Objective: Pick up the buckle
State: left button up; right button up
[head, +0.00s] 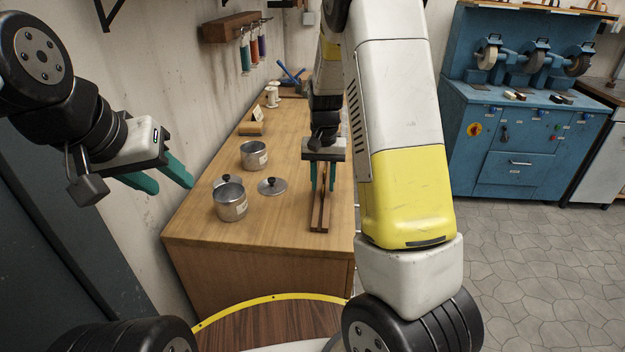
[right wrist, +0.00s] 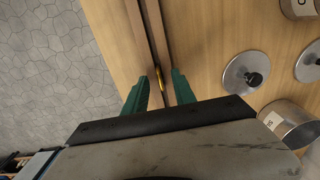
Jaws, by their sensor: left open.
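A small gold-coloured piece, which looks like the buckle (right wrist: 159,78), shows in the right wrist view. It sits in the narrow slot of a wooden holder (right wrist: 150,25) with two dark bars. The holder (head: 320,214) lies on the workbench in the head view, where I cannot make out the buckle. My right gripper (head: 323,177) points down over the holder. In the right wrist view its green fingers (right wrist: 160,94) are apart, one on each side of the slot, with the buckle between them and not visibly clamped. My left gripper (head: 173,185) is open and empty, left of the bench.
Two metal tins (head: 230,203) (head: 254,156) and a round knobbed lid (head: 272,186) stand on the bench (head: 200,220) left of the holder. Another lid (head: 222,181) lies by the near tin. A wall rack (head: 230,27) hangs behind. A blue grinding machine (head: 520,130) stands right.

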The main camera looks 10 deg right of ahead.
jog(key=shift+f, duration=0.4)
jog(key=shift+c, duration=0.4)
grip_shut()
jog(key=shift+r, duration=0.1)
